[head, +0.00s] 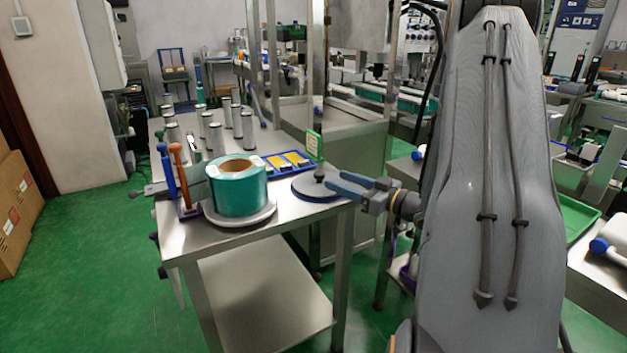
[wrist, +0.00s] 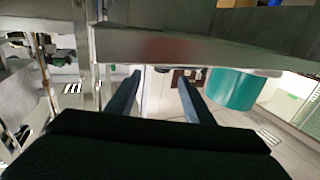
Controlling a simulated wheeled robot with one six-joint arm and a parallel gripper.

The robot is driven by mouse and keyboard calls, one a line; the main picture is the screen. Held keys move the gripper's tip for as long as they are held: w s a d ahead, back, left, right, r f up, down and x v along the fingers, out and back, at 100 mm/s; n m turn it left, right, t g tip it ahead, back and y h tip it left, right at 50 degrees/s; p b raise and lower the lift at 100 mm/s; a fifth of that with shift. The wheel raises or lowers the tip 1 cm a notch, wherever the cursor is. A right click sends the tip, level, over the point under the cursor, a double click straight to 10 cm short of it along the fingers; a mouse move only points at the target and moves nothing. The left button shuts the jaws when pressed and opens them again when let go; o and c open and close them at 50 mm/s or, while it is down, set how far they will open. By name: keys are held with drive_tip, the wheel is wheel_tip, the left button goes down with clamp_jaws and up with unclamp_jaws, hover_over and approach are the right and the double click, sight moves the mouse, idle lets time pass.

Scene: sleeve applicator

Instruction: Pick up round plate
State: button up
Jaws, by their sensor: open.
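The round plate (head: 304,188) is a flat dark grey disc with a small black knob at its middle. It lies on the right end of the metal table in the head view. My gripper (head: 332,182) has blue fingers, open and apart, reaching in from the right. Its fingertips overlap the plate's right part near the knob in the picture; I cannot tell whether they touch. In the wrist view both fingers (wrist: 160,75) point forward with a gap between them. I cannot make out the plate clearly there.
A teal roll (head: 238,190) sits on a pale round base (head: 213,217) left of the plate; it also shows in the wrist view (wrist: 232,88). A blue tray (head: 273,168), a green-framed sign (head: 314,146) and several metal cylinders (head: 214,138) stand behind. Bare metal tabletop (head: 200,238) lies in front.

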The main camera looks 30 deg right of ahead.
sight(324, 176)
drive_tip(key=x, duration=0.3)
drive_tip(key=shift+w+a, duration=0.1)
drive_tip(key=shift+a, duration=0.25)
drive_tip(key=x, duration=0.4)
drive_tip(key=shift+w+f+p, duration=0.1)
drive_tip(key=shift+w+p, duration=0.2)
drive_tip(key=shift+p, duration=0.1)
clamp_jaws()
